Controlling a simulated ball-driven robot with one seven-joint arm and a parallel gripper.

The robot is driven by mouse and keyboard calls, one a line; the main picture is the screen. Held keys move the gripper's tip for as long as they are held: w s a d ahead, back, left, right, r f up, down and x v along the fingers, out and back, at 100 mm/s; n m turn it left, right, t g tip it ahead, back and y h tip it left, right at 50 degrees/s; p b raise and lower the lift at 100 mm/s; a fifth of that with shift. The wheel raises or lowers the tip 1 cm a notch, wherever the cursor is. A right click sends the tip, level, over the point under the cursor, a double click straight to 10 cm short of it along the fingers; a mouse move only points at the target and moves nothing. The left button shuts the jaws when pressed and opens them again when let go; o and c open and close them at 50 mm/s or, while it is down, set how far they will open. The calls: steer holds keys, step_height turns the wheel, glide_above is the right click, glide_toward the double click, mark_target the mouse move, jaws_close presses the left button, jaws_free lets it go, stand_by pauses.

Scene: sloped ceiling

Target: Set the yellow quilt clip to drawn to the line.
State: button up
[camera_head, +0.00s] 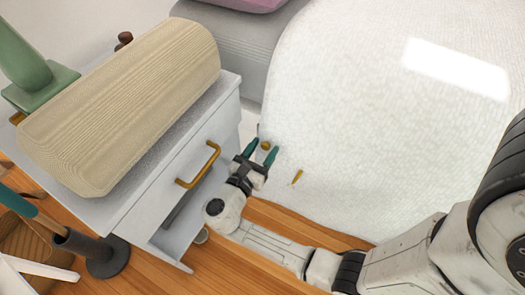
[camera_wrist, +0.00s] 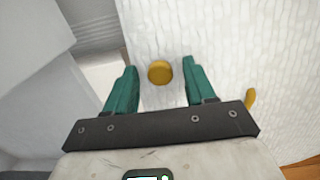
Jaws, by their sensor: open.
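A round yellow piece (camera_head: 265,146), which looks like the quilt clip, sits against the near left edge of the white quilt (camera_head: 390,120). My gripper (camera_head: 261,152) is open, its two green fingers pointing at this piece. In the wrist view the round yellow piece (camera_wrist: 160,72) shows between and just beyond the fingertips, against the quilt. I cannot tell whether a finger touches it. A short yellow bar (camera_head: 297,177) lies on the quilt's side to the right; it also shows in the wrist view (camera_wrist: 250,99), partly hidden. I cannot tell whether it is the line.
A white nightstand (camera_head: 206,150) with a brass drawer handle stands close left of my gripper, its drawer partly open. A beige bolster (camera_head: 130,100) and a green lamp base (camera_head: 40,85) are on top. A dark round stand base (camera_head: 107,258) is on the wooden floor.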

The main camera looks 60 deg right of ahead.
jaws_close()
stand_by(0.6)
